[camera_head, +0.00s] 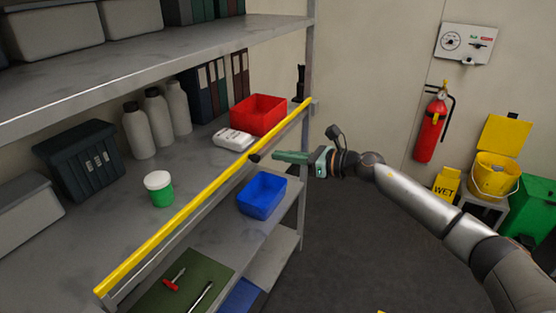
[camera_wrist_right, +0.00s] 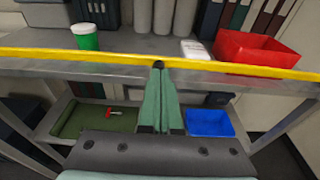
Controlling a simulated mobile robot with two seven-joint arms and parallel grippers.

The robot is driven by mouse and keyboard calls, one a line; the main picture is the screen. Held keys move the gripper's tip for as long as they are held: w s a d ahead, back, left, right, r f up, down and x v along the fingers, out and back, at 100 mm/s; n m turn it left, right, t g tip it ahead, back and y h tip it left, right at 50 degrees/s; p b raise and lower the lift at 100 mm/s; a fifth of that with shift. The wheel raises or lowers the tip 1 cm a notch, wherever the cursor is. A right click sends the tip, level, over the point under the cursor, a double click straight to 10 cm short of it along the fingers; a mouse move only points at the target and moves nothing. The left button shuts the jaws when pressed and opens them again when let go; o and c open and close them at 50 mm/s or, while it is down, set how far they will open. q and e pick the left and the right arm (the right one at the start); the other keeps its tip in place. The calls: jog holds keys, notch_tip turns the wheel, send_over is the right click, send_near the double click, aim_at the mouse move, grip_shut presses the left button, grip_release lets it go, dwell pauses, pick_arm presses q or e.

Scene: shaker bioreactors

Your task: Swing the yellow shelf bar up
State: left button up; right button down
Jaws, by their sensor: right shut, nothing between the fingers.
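The yellow shelf bar (camera_head: 190,208) is a long straight bar along the front of the middle shelf. Its far end meets the right shelf post, and its near end is at the lower left. In the right wrist view the bar (camera_wrist_right: 250,70) crosses the full width. My right gripper (camera_head: 272,156) is in front of the bar, its green fingers shut and empty. A small dark tip at the finger ends appears at or very close to the bar, right of its middle; I cannot tell if they touch. My left gripper is not in view.
On the middle shelf (camera_head: 115,215) behind the bar stand a red bin (camera_head: 258,115), a white pack (camera_head: 232,139), a green-and-white jar (camera_head: 159,188) and bottles (camera_head: 155,118). Below are a blue bin (camera_head: 262,194) and a green mat (camera_head: 210,272). The upper shelf (camera_head: 150,65) overhangs.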

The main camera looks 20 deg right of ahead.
notch_tip(320, 180, up, 9)
jog(key=s+d, duration=0.1)
jog(key=shift+s+d, duration=0.15)
jog(key=shift+d, duration=0.05)
jog(key=shift+f, duration=0.15)
jog(key=s+a+f+m+t+p, duration=0.1)
jog(key=s+a+f+m+t, duration=0.1)
jog(key=s+a+f+m, duration=0.4)
jog(key=s+a+f+m+t, duration=0.1)
jog(key=a+f+m, duration=0.4)
jog(key=f+m, duration=0.6)
jog(key=s+a+f+m+g+h+p, duration=0.1)
jog(key=s+f+m+g+h, duration=0.5)
jog(key=s+f+m, duration=1.6)
jog(key=s+a+m+h, duration=0.1)
jog(key=s+m, duration=0.1)
jog(key=s, duration=0.1)
jog(key=shift+s+m, duration=0.3)
jog(key=shift+s, duration=0.05)
